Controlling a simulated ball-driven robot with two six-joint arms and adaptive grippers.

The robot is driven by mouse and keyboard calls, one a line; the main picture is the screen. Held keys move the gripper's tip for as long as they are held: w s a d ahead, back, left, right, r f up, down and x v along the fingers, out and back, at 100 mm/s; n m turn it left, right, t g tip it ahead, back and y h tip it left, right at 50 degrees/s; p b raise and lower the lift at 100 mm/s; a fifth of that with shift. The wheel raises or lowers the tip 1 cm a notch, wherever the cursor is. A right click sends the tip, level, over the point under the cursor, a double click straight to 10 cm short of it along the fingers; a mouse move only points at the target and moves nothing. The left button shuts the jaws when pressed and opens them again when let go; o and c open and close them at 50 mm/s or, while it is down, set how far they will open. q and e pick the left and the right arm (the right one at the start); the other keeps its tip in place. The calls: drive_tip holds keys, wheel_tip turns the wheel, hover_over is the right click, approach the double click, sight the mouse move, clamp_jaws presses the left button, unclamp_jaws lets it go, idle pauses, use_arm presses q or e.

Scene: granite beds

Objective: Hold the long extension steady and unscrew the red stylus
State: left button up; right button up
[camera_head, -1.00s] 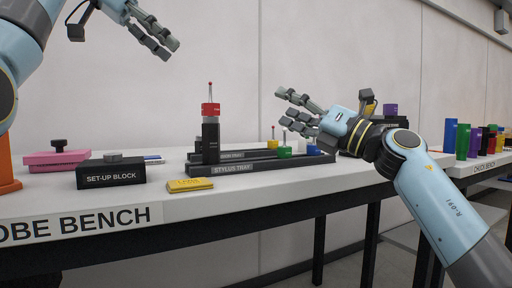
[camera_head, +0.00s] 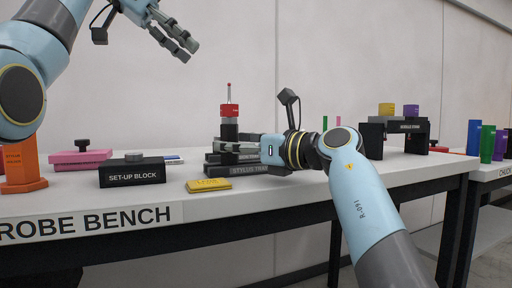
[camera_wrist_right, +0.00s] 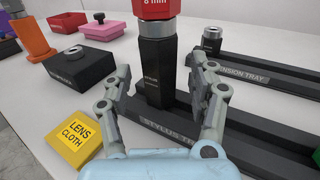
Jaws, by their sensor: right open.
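The red stylus (camera_head: 229,111) is upright on top of the black long extension (camera_head: 229,131), which stands at the stylus tray (camera_head: 238,170). In the right wrist view the red stylus (camera_wrist_right: 157,9) is cut off by the top edge, above a silver collar and the black long extension (camera_wrist_right: 157,62). My right gripper (camera_head: 226,149) is open, its fingers on either side of the extension; the right wrist view shows gaps beside it. My left gripper (camera_head: 180,38) is raised at the upper left, away from the stylus, open and empty.
A yellow lens cloth (camera_head: 208,185) lies in front of the stylus tray. The set-up block (camera_head: 132,173), a pink block (camera_head: 80,160) and an orange stand (camera_head: 22,168) are to the left. The extension tray (camera_wrist_right: 242,68) lies behind. A black bridge-like stand (camera_head: 408,125) is at right.

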drive_tip(key=shift+x, duration=0.95)
drive_tip(key=shift+c, duration=0.3)
clamp_jaws()
